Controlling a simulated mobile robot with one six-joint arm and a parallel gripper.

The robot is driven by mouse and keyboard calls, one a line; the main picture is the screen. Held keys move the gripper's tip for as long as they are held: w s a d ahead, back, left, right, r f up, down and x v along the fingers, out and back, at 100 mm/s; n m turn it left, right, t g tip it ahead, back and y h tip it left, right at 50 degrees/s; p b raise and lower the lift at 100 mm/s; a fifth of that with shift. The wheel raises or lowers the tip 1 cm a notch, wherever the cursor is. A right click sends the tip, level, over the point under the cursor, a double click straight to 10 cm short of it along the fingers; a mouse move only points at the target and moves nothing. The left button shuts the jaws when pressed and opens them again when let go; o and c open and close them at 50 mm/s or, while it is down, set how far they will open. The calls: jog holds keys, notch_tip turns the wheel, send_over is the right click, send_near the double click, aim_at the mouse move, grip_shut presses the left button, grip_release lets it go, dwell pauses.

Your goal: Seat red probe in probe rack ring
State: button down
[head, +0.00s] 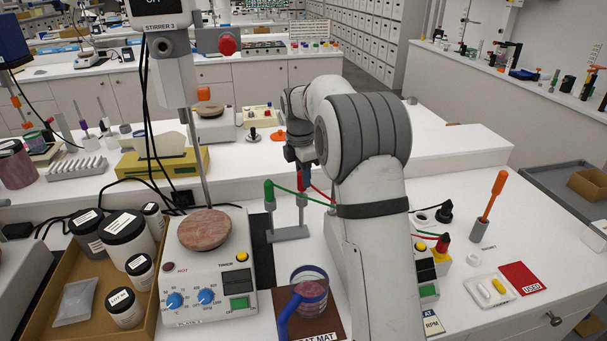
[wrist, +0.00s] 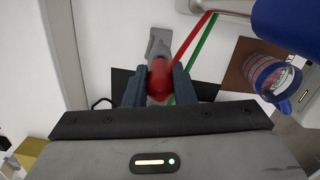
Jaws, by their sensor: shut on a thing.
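The red probe (wrist: 159,80) is between my gripper's fingers (wrist: 158,92) in the wrist view, which are shut on it. In the head view my gripper (head: 303,158) points down, and the red probe (head: 305,173) shows below it. The grey probe rack (head: 289,234) stands on the bench with two uprights. The green probe (head: 269,192) sits upright on the left one. The red probe is over the right upright (head: 302,205), close to its top; I cannot tell if it is inside the ring. The rack's base (wrist: 158,45) also shows beyond the probe in the wrist view.
A red and a green cable run right from the probes. A clear beaker with a blue handle (head: 308,285) stands on a brown mat (head: 335,325) in front of the rack.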

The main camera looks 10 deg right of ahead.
jog(key=shift+f+b, duration=0.5)
jog(key=shift+f, duration=0.5)
jog(key=c, duration=1.1)
grip_release()
jog(key=shift+r, duration=0.1)
jog(key=shift+c, duration=0.2)
jog(key=shift+r, duration=0.1)
jog(key=r, duration=0.7)
jog(key=shift+a+r+b, duration=0.2)
jog(key=shift+a+b, duration=0.1)
jog(key=shift+r, duration=0.1)
